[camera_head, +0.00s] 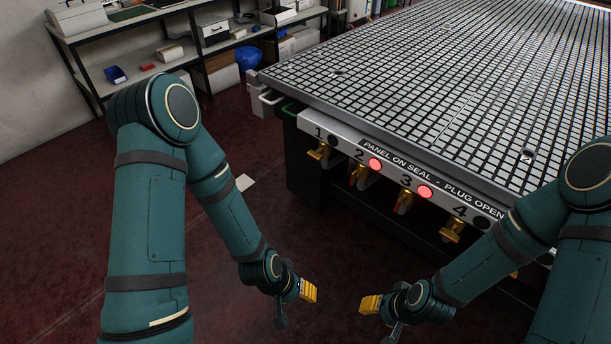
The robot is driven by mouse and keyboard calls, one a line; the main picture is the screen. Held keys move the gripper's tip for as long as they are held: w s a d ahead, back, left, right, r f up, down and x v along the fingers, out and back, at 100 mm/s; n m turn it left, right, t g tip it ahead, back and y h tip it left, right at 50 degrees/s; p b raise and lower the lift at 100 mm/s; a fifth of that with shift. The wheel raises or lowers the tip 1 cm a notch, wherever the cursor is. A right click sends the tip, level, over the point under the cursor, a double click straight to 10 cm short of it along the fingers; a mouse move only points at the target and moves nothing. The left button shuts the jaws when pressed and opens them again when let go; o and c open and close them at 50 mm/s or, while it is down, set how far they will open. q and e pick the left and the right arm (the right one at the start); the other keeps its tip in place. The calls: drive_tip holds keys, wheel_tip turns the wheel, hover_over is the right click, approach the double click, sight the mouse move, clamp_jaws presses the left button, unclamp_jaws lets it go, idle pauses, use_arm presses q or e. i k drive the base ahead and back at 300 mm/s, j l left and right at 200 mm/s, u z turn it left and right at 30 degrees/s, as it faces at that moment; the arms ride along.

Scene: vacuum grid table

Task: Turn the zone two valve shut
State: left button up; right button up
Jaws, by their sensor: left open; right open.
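The zone two valve (363,178) is a yellow handle under the number 2 on the table's front panel (393,163). The red lamp (375,164) beside that number is lit. The handle hangs differently from the more crosswise zone one handle; its exact angle is too small to tell. My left gripper (309,291), with yellow fingertips, is open and empty, low in front of the table and well apart from the valve. My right gripper (370,304) is open and empty, to the right of the left one, also apart from the panel.
Similar yellow valves stand at zone one (319,154), zone three (404,201) and zone four (452,231). The zone three lamp (425,192) is red; lamps one (333,140) and four (482,224) are dark. A shelf (180,62) stands at the back left. The floor before the panel is clear.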

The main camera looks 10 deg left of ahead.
sight(354, 176)
drive_tip(key=i+l+z, duration=0.1)
drive_tip(key=i+z, duration=0.7)
drive_tip(key=k+l, duration=0.05)
